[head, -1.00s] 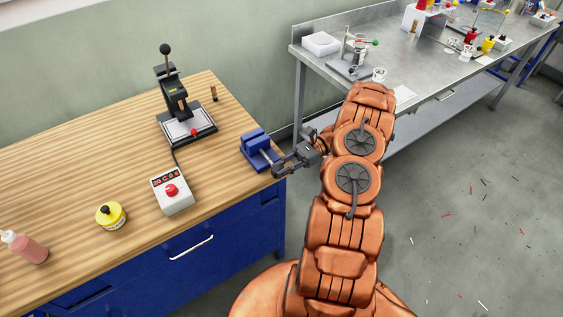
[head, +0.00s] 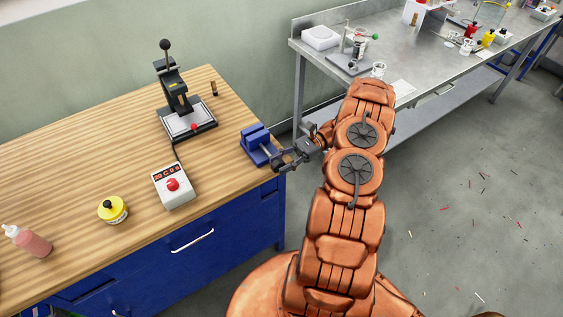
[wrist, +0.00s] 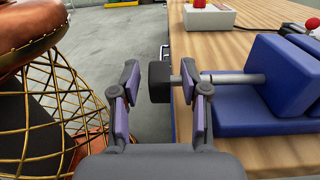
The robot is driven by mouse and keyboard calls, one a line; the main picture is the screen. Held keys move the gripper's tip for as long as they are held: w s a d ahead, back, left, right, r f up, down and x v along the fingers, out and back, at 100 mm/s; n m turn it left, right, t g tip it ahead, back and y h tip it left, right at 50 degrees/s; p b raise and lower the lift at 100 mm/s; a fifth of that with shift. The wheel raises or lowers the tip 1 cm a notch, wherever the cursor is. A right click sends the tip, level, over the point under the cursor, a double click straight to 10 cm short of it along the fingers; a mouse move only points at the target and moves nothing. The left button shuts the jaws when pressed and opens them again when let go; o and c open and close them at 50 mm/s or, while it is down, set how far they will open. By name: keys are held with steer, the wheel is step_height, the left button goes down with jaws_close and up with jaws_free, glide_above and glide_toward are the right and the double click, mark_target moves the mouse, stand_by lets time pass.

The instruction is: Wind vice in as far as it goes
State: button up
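The blue vice (head: 255,146) sits at the right front corner of the wooden bench. In the wrist view its blue body (wrist: 250,115) is at the right, and a grey screw (wrist: 240,78) runs left from it to a dark knob (wrist: 159,82) past the bench edge. My gripper (head: 281,162) is at the screw end of the vice. In the wrist view my gripper (wrist: 160,76) is open, with one finger on each side of the knob. A gap shows at the left finger. The right finger overlaps the screw, and contact there is unclear. The jaw gap is partly out of view.
A control box with a red button (head: 173,187), a lever press (head: 178,98), a yellow pot (head: 113,209) and a pink bottle (head: 32,241) stand on the bench (head: 80,160). A steel table (head: 440,85) is at the back right. The floor between is open.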

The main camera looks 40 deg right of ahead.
steer(key=b, duration=0.3)
steer(key=shift+f, duration=0.2)
steer(key=h+b, duration=0.2)
steer(key=b, duration=0.6)
steer(key=shift+w+a+r, duration=0.1)
steer(key=h+b, duration=0.1)
steer(key=b, duration=0.3)
steer(key=shift+a+r+h, duration=0.1)
steer(key=shift+h, duration=0.2)
steer(key=shift+r+h+b, duration=0.1)
steer(key=shift+h+b, duration=0.5)
steer(key=shift+b, duration=0.3)
